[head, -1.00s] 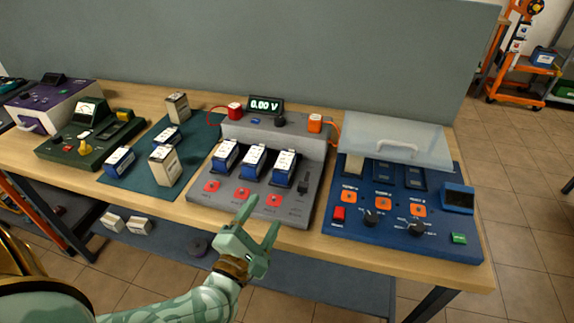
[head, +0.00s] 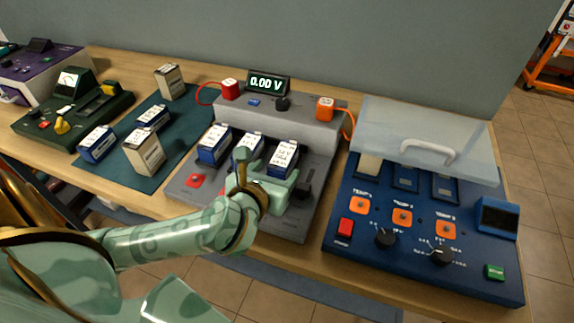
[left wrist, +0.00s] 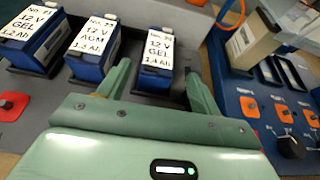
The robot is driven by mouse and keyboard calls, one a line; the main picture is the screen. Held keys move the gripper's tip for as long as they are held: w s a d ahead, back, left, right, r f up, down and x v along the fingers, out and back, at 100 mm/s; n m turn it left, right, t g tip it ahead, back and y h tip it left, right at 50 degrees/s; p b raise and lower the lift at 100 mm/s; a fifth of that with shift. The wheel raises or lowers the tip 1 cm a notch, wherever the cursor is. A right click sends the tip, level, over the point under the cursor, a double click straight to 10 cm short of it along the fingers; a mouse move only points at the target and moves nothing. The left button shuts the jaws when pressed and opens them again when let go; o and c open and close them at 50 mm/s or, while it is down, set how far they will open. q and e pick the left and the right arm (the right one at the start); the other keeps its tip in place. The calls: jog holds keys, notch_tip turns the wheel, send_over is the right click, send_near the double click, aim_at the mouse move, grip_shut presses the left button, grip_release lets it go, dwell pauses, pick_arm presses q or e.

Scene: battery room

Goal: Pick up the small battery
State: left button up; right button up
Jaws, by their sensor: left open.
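Three blue batteries with white labels stand in a row on the grey tester (head: 290,222): a left one (head: 213,147), a middle one (head: 250,145) and a right one (head: 283,158). In the left wrist view, the right battery (left wrist: 158,52) reads 12 V GEL, seemingly 1.4 Ah. My left gripper (head: 266,172) is open just in front of it; in the left wrist view its fingers (left wrist: 158,80) line up either side of that battery, contact unclear. Two more blue batteries, a nearer one (head: 96,144) and a smaller-looking one (head: 153,118), lie on the green mat. My right gripper is out of view.
Two beige batteries (head: 145,152) (head: 169,82) stand on the mat (head: 118,168). A blue charger (head: 345,262) with a raised clear lid (head: 440,150) is right of the tester. A green device (head: 80,118) stands left. The tester display (head: 267,83) reads 0.00 V.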

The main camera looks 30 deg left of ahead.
aim_at(284, 160)
pick_arm(q)
jog(key=x, duration=0.2)
jog(key=shift+w+a+f+b, duration=0.1)
jog(key=shift+w+b, duration=0.15)
jog(key=shift+b, duration=0.05)
jog(key=b+x, duration=0.1)
jog(key=x, duration=0.3)
jog(key=shift+s+a+f+b, duration=0.1)
jog(key=shift+a+f+b, duration=0.05)
jog(key=shift+b, duration=0.2)
jog(key=shift+w+a, duration=0.1)
jog(key=shift+w, duration=0.3)
jog(key=shift+c, duration=0.4)
jog(key=c, duration=1.1)
grip_shut()
